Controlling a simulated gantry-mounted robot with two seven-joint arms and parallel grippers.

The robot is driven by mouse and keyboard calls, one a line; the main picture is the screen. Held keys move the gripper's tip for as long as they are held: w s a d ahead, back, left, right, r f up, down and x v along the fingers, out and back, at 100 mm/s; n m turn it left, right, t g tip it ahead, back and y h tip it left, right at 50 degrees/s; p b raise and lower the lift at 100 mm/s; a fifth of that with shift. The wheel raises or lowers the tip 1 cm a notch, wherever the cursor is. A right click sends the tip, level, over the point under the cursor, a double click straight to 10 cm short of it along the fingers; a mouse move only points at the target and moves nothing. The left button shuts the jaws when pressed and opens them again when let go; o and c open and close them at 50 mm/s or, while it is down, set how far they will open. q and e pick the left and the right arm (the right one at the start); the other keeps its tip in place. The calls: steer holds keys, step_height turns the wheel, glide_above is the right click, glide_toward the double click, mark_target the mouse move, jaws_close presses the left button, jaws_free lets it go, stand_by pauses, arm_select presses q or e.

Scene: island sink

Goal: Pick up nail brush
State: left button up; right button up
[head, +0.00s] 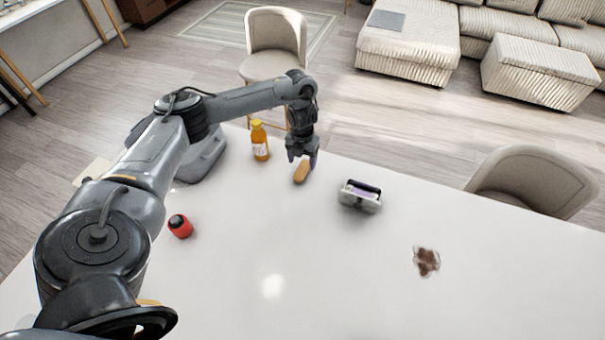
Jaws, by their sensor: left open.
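The nail brush (301,174) appears to be the small tan, wood-coloured block on the white counter, near its far side. My left gripper (303,160) points down at the brush, with its fingers open. The fingertips overlap the brush's far end in the picture. I cannot tell whether they touch it or are around it. My right gripper is not in view.
An orange bottle (260,141) stands on the white counter (330,270), left of the gripper. A red container (180,226) is nearer left, and a brown spill (427,262) marks the right.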

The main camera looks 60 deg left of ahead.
mark_target(302, 171)
arm_select(q)
steer(key=f+b, duration=0.1)
steer(key=f, duration=0.2)
steer(key=shift+s+f, duration=0.1)
steer(key=shift+s, duration=0.1)
steer(key=shift+f, duration=0.95)
steer(key=c, duration=1.1)
steer(key=shift+c, duration=0.2)
steer(key=shift+r, duration=0.15)
